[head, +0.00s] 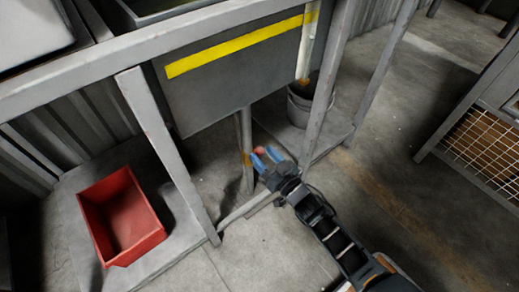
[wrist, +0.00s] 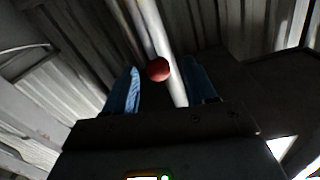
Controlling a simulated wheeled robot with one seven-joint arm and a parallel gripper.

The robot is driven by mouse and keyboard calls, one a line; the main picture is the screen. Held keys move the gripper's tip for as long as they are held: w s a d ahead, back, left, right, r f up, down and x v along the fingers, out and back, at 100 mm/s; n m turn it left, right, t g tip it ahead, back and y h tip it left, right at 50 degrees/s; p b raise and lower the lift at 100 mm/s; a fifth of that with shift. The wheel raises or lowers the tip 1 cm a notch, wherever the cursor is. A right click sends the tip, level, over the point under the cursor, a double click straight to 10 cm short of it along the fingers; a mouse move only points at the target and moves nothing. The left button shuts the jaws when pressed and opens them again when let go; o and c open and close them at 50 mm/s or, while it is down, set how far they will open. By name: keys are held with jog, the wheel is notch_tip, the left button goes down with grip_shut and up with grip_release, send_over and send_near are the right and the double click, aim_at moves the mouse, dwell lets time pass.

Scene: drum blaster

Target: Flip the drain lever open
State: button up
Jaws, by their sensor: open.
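The drain lever shows as a small red ball knob (wrist: 158,69) in the wrist view, in front of a pale vertical pipe (wrist: 155,25). In the head view the red knob (head: 259,151) shows between the blue fingertips, beside the grey drain pipe (head: 244,135) under the tank. My gripper (head: 262,160) is open, with one blue finger on each side of the knob; the wrist view shows it too (wrist: 168,85). I see gaps beside the knob in the wrist view, and no clear contact. The lever's arm behind the knob is hidden.
A grey tank with a yellow stripe (head: 235,46) hangs above the pipe on a metal frame. Frame legs (head: 165,150) stand left and right of my gripper. A red bin (head: 122,217) is at left; a grey bucket (head: 300,104) stands behind. Open floor lies to the right.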

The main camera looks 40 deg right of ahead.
jog(key=shift+s+a+p, duration=0.1)
jog(key=shift+s+p, duration=0.25)
jog(key=shift+s, duration=2)
jog(key=s+a+r+n+g, duration=0.1)
jog(key=s+a+r, duration=0.15)
jog(key=s, duration=0.55)
jog(key=s+a+r, duration=0.2)
jog(key=s+r, duration=0.1)
jog(key=s, duration=0.6)
jog(key=s+a+r+n+g, duration=0.1)
jog(key=s+a+r, duration=0.2)
jog(key=s+r, duration=0.85)
jog(key=s+a+r+g+p, duration=0.1)
jog(key=s+r+p, duration=0.2)
jog(key=r+p, duration=1.9)
notch_tip(320, 180, up, 10)
jog(key=shift+s+a+r+n+y+p, duration=0.1)
jog(key=shift+s+a+n+y+p, duration=0.1)
jog(key=shift+n+y+p, duration=0.1)
